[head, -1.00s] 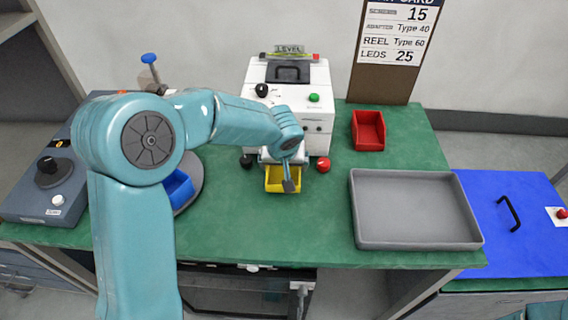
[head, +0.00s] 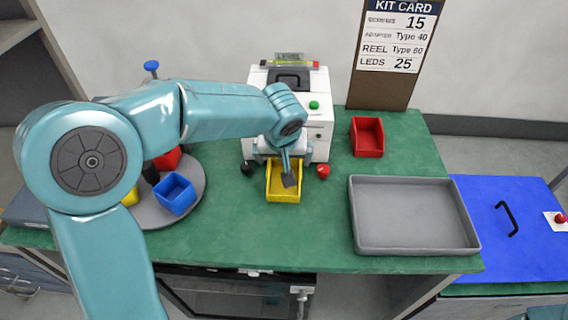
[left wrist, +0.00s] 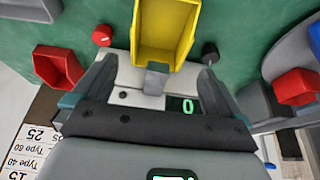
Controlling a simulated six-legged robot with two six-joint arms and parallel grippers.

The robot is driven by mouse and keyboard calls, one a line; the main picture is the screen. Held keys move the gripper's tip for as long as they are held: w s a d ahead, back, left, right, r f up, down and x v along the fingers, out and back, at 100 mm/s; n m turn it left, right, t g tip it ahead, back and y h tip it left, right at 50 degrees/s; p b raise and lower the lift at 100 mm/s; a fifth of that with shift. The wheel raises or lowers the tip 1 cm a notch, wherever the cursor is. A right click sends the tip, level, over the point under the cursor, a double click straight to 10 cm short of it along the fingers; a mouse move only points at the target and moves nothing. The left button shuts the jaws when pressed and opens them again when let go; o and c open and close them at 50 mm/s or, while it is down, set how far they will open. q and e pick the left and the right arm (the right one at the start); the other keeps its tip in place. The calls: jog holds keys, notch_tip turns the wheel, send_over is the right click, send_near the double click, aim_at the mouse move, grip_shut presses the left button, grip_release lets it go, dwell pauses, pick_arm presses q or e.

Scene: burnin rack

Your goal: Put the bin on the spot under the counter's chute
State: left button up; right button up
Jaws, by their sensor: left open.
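The yellow bin (head: 284,196) stands upright on the green bench at the front of the white counter (head: 320,135). It also shows in the left wrist view (left wrist: 180,62), with a small grey block, perhaps the chute's lip, at its counter-side end. No marked spot can be seen under the bin. The bin looks empty. My left gripper (head: 283,155) is open over the counter's front, at the bin's counter-side end. In the left wrist view its fingers (left wrist: 155,70) are spread wide with nothing gripped between them. My right gripper is out of view.
A red knob (head: 323,171) and a black knob (head: 248,167) flank the bin. A red bin (head: 367,137) and a grey tray (head: 365,240) stand to the right. A turntable (head: 150,213) with a blue bin (head: 174,194) is at left. Bench in front is clear.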

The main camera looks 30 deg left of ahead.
pick_arm(q)
jog(key=v, duration=0.3)
jog(key=shift+r, duration=0.2)
jog(key=shift+w, duration=0.15)
